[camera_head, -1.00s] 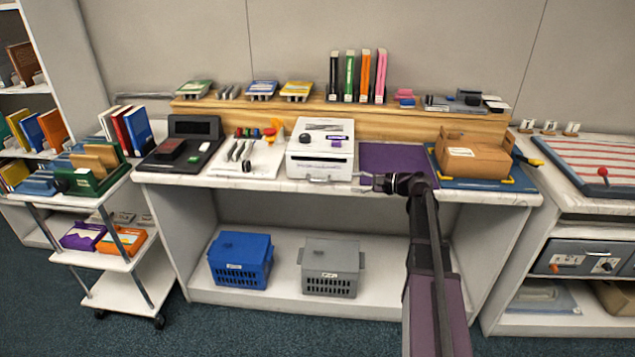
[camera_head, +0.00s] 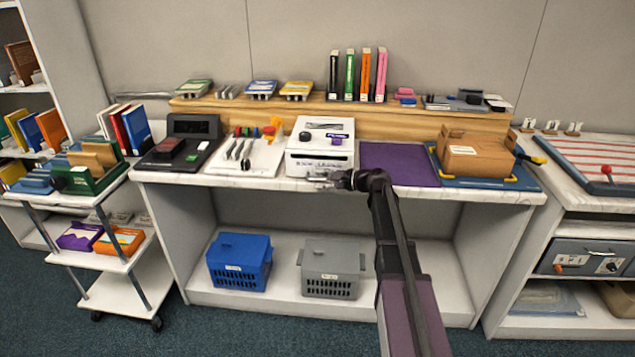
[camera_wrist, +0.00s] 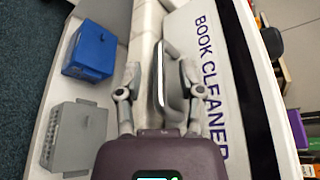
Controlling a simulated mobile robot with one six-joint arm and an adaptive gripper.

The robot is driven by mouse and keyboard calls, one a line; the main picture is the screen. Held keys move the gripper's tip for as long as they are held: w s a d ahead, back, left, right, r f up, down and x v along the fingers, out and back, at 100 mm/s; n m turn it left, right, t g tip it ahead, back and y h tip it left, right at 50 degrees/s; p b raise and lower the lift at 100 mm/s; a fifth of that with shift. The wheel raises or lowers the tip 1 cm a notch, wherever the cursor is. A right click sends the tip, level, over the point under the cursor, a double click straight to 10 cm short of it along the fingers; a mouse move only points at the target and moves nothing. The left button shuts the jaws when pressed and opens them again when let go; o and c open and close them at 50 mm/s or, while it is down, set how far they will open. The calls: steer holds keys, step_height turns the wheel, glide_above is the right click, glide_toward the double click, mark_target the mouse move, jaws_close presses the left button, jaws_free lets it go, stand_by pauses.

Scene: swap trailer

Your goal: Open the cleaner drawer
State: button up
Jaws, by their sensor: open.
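The book cleaner (camera_head: 309,168) is a white box on the long table, with a dark slot and a purple label on top. In the wrist view its front (camera_wrist: 207,45) reads "BOOK CLEANER". A grey bar handle (camera_wrist: 159,80) stands out from that front. The drawer looks shut. My gripper (camera_head: 322,180) is at the lower front of the cleaner. In the wrist view my gripper (camera_wrist: 160,68) is open, with one finger on each side of the handle. I cannot tell whether either finger touches it. The handle is hidden behind my gripper in the head view.
A blue crate (camera_head: 238,252) and a grey crate (camera_head: 331,288) stand on the shelf below. A purple mat (camera_head: 398,163) and a cardboard box (camera_head: 473,160) are to the right. A white tray with tools (camera_head: 262,162) is to the left. Space before the table is clear.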

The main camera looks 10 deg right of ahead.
steer(key=shift+w+a+f, duration=0.15)
steer(key=shift+w+a, duration=0.2)
steer(key=shift+a, duration=0.15)
jaws_close()
